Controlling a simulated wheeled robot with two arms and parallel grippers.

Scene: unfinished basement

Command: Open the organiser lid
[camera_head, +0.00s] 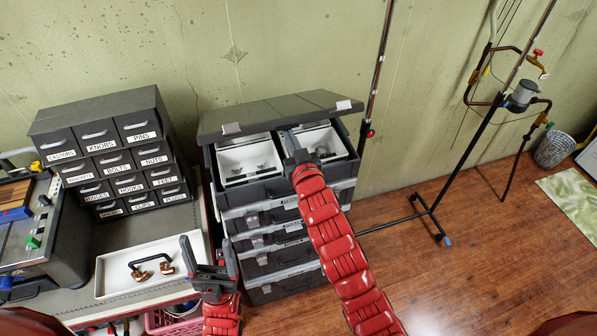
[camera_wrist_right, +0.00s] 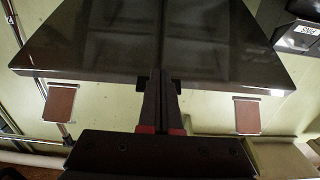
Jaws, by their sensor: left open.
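The organiser (camera_head: 265,215) is a dark grey stack of drawers with an open top compartment. Its dark lid (camera_head: 280,110) is raised above the compartment, towards the wall, with two pale latches on its front edge. White trays (camera_head: 246,160) with small parts show beneath. My right gripper (camera_head: 287,137) is at the middle of the lid's front edge, over the compartment. In the right wrist view its fingers (camera_wrist_right: 161,88) are together against or just under the glossy lid (camera_wrist_right: 90,45); contact is unclear. My left gripper (camera_head: 209,248) is open and empty, left of the organiser.
A labelled drawer cabinet (camera_head: 110,150) stands on the workbench at left. A white tray (camera_head: 115,285) with a black-handled copper-ended part lies in front of it. A black stand (camera_head: 425,208) is on the wooden floor at right. Floor right of the organiser is mostly clear.

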